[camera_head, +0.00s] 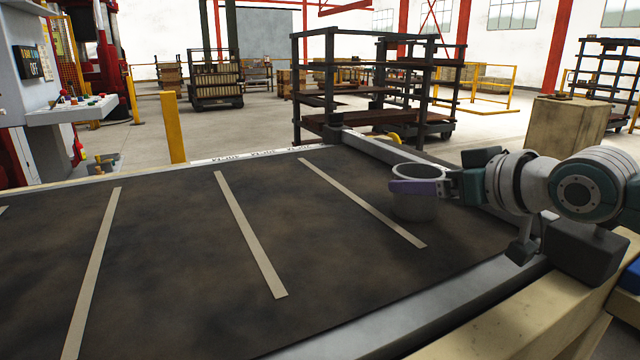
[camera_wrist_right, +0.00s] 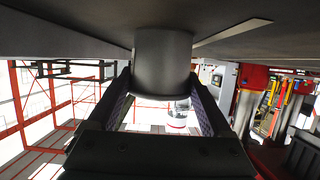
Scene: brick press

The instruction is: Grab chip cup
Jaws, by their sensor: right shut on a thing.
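The chip cup (camera_head: 414,207) is a grey, round, open-topped cup on the dark table surface, near the right edge, right of the light strips. It also shows in the right wrist view (camera_wrist_right: 163,62), between the two fingers. My right gripper (camera_head: 418,187) comes in from the right and is shut on the cup, with a purple finger pad across its near side just below the rim. In the right wrist view the fingers (camera_wrist_right: 162,95) lie on both sides of the cup. I cannot tell whether the cup's base touches the table. My left gripper is out of view.
The dark table (camera_head: 180,290) has several light strips (camera_head: 248,235) and a raised metal edge (camera_head: 400,320) along the front and right. Its middle is clear. A control panel (camera_head: 70,108) stands at left, and a dark metal rack (camera_head: 370,90) stands behind.

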